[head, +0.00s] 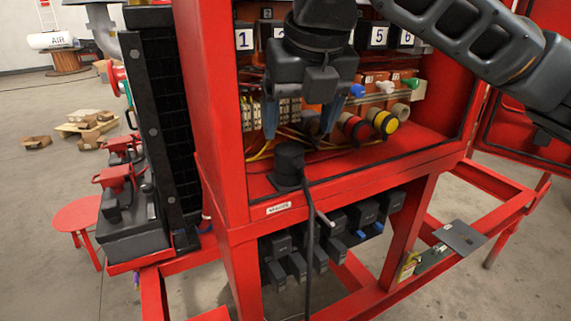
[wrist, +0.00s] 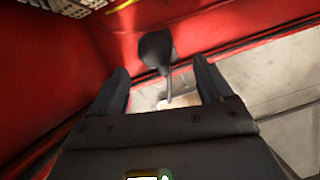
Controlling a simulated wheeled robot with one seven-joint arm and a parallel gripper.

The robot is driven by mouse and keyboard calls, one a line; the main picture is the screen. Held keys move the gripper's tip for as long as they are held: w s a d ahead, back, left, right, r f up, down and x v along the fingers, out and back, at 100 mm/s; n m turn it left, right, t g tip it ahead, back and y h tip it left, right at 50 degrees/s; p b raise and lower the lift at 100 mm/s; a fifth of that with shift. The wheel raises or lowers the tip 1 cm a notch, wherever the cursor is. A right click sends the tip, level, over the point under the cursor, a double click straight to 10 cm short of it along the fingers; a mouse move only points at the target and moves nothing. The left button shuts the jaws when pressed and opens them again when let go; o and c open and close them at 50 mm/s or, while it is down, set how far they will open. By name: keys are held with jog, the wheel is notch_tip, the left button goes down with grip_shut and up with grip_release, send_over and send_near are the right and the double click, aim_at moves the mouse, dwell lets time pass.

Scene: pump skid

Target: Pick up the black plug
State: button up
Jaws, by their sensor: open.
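The black plug (head: 288,163) stands on the front edge of the red cabinet floor, with a dark cable hanging from it over the front. In the wrist view the plug (wrist: 155,52) shows ahead of the fingers, roughly between their lines and apart from both. My gripper (head: 299,128) points down above and just behind the plug in the head view, with its two fingers spread. In the wrist view the gripper (wrist: 163,78) is open and nothing is between its fingertips. The plug's underside is hidden.
Inside the red cabinet (head: 217,120), coloured connectors (head: 384,121), yellow wires and terminal blocks sit behind my gripper. A lower row of black connectors (head: 340,222) hangs under the cabinet floor. The red cabinet wall rises close on the left.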

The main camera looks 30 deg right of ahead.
aim_at(290, 149)
jog(key=shift+a+p+x, duration=0.15)
jog(key=shift+p+x, duration=0.1)
jog(key=shift+x, duration=1.25)
jog(key=shift+a+p+x, duration=0.15)
jog(key=shift+p+x, duration=0.1)
jog(key=shift+x, duration=1.3)
jog(key=c, duration=1.3)
jog(key=shift+o, duration=0.2)
jog(key=shift+r, duration=0.15)
jog(key=shift+r, duration=0.55)
notch_tip(290, 149, up, 3)
jog(key=shift+w+f+b, duration=0.1)
jog(key=shift+f+b, duration=0.05)
jog(key=shift+b, duration=0.2)
jog(key=s+d+r+b, duration=0.1)
jog(key=s+d+r, duration=0.6)
jog(key=s+d, duration=0.1)
jog(key=shift+s, duration=0.25)
